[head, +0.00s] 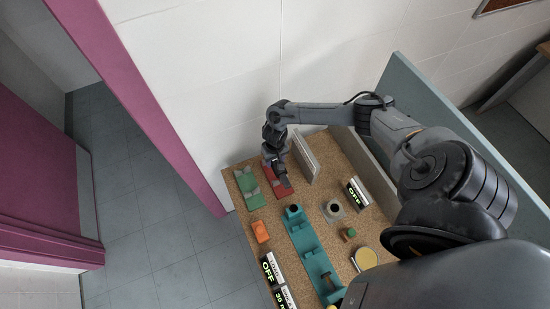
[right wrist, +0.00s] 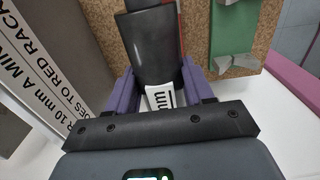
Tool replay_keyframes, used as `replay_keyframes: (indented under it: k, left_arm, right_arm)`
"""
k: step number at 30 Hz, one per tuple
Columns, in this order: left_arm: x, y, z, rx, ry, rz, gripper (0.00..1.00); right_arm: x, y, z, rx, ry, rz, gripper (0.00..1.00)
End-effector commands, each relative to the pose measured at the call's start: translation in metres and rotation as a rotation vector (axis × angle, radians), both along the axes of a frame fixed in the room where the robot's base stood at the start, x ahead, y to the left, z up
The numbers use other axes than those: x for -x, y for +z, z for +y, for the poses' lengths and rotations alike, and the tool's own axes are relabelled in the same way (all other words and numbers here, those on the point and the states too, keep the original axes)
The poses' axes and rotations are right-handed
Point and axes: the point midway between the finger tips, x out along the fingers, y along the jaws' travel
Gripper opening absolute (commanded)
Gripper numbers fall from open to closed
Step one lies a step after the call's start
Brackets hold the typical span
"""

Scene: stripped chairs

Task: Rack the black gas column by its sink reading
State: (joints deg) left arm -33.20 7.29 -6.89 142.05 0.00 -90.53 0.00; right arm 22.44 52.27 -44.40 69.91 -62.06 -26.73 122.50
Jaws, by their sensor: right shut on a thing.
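My right gripper (head: 281,172) is over the red rack (head: 271,180) at the back of the board. In the right wrist view its purple jaws (right wrist: 161,88) are shut on the black gas column (right wrist: 150,48). The column has a white label marked "mm"; the rest of the label is hidden. A sliver of red shows behind the column there. I cannot tell whether the column touches the red rack. The green rack (head: 250,189) stands to the left and also shows in the wrist view (right wrist: 232,32). My left gripper is not in view.
A white sign (head: 305,158) stands close beside the gripper; its readable part mentions 10 mm a minute and the red rack.

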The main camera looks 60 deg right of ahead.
Motion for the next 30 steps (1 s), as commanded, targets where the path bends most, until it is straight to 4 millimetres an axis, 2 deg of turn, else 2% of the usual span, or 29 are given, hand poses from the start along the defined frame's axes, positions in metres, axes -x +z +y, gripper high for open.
replay_keyframes:
  k: [6, 15, 30]
  left_arm:
    - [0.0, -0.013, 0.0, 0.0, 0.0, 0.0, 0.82]
    - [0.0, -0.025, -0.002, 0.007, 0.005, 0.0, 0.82]
    - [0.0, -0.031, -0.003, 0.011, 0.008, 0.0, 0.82]
  right_arm:
    - [-0.001, -0.022, 0.0, -0.001, -0.001, -0.002, 0.0]
    - [-0.001, -0.045, 0.0, -0.001, 0.0, -0.002, 0.0]
    - [-0.001, -0.058, 0.0, 0.0, 0.0, -0.002, 0.0]
